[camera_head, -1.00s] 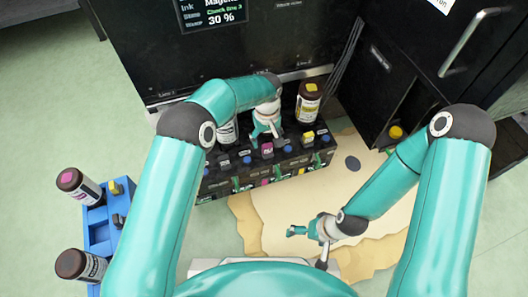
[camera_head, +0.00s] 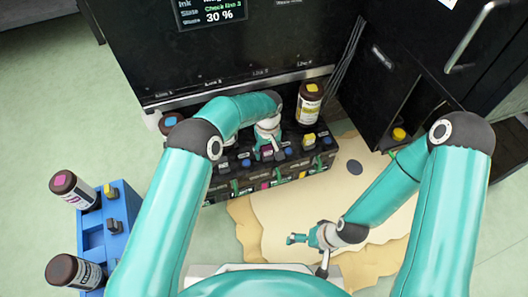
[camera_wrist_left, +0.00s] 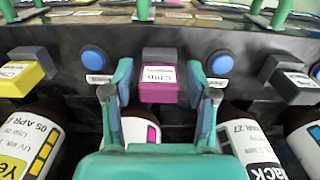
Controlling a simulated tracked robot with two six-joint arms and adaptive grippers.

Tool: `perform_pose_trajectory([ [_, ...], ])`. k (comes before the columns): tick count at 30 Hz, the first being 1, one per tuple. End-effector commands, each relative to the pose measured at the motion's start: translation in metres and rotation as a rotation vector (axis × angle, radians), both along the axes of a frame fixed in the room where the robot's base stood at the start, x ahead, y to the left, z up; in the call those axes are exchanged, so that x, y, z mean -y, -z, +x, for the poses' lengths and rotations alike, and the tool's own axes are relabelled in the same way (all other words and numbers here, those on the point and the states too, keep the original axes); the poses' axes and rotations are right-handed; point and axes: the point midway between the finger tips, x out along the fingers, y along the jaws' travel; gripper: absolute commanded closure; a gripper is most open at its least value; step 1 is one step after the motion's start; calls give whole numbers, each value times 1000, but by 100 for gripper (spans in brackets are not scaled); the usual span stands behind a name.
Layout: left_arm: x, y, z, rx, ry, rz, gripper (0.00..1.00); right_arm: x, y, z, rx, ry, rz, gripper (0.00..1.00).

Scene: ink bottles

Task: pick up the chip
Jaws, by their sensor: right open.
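In the left wrist view a magenta chip (camera_wrist_left: 158,88), labelled "Chip" with a grey top part, sits in the front of the black ink station, between two round blue buttons. My left gripper (camera_wrist_left: 158,98) is open there, with one finger on each side of the chip and gaps between. In the head view my left gripper (camera_head: 268,148) is at the row of chips and hides the magenta one. A yellow chip (camera_wrist_left: 26,72) and a black chip (camera_wrist_left: 298,86) sit to either side. My right gripper (camera_head: 297,239) is open and empty above the pale floor patch.
Brown bottles (camera_wrist_left: 255,140) stand close by the chips. A blue tray (camera_head: 93,240) with bottles and chips is at left. The black printer (camera_head: 255,45) rises behind the station.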

Motion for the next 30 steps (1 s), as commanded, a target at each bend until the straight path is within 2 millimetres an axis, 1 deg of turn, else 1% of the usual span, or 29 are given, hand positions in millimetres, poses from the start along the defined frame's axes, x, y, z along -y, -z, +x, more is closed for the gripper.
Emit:
perform_pose_trajectory([
  [1,0,0,0,0,0,0,57,0,0,0,0,0,0,0],
  [6,0,0,0,0,0,0,85,0,0,0,0,0,0,0],
  [7,0,0,0,-1,0,0,87,0,0,0,0,0,0,0],
  [14,-1,0,0,-1,-1,1,87,0,0,0,0,0,0,0],
  [17,-1,-4,0,0,-1,1,87,0,-2,0,0,0,0,0],
  [19,0,-11,0,0,-1,0,87,0,-5,0,0,0,0,0],
  [23,0,-31,0,1,-1,-1,87,0,-13,0,0,0,0,0],
  [26,0,-54,0,1,-1,-1,87,0,-21,0,0,0,0,0],
  [30,0,-93,1,3,0,-1,87,0,-35,0,0,0,0,0],
])
